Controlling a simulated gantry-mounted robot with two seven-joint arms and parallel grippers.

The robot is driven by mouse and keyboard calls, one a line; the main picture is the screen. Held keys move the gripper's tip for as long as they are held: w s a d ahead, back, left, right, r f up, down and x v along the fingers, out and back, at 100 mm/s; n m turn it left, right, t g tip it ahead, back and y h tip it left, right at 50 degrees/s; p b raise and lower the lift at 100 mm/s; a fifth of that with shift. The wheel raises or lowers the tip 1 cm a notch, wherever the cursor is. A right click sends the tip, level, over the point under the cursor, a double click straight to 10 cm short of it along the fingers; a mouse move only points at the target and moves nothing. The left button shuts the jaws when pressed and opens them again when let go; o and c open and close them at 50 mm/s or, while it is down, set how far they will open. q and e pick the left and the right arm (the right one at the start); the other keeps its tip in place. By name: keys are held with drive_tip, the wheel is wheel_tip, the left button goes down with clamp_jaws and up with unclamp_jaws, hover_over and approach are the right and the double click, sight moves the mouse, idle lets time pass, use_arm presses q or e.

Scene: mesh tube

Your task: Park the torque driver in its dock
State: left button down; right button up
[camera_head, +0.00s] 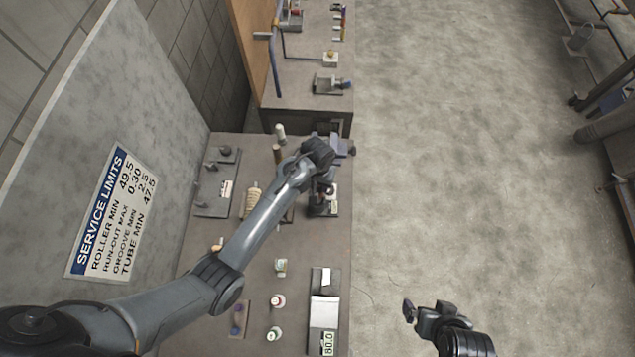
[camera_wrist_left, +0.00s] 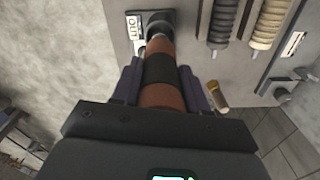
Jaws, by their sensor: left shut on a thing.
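The torque driver (camera_wrist_left: 162,72), a brown cylinder with a black band, is between the fingers of my left gripper (camera_wrist_left: 160,88) in the left wrist view. The gripper is shut on it. The driver's far end meets or overlaps a dark dock block (camera_wrist_left: 166,17) with a white label plate (camera_wrist_left: 133,26); I cannot tell whether it is seated. In the head view my left gripper (camera_head: 324,185) is over the bench's right side, above the labelled block (camera_head: 329,205), and the arm hides much of the driver. My right gripper (camera_head: 427,313) hangs over the floor, its jaw opening unclear.
A cream ribbed roller (camera_wrist_left: 268,24) and a dark one (camera_wrist_left: 223,22) lie beside the dock. Small jars (camera_head: 277,300) and a white-topped fixture (camera_head: 323,311) occupy the near bench.

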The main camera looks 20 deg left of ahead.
use_arm(q)
drive_tip(key=shift+f+b, duration=1.8)
drive_tip(key=shift+f, duration=1.8)
idle(3.0)
drive_tip(key=c, duration=0.7)
unclamp_jaws()
drive_tip(key=shift+o, duration=1)
drive_tip(key=shift+f, duration=0.1)
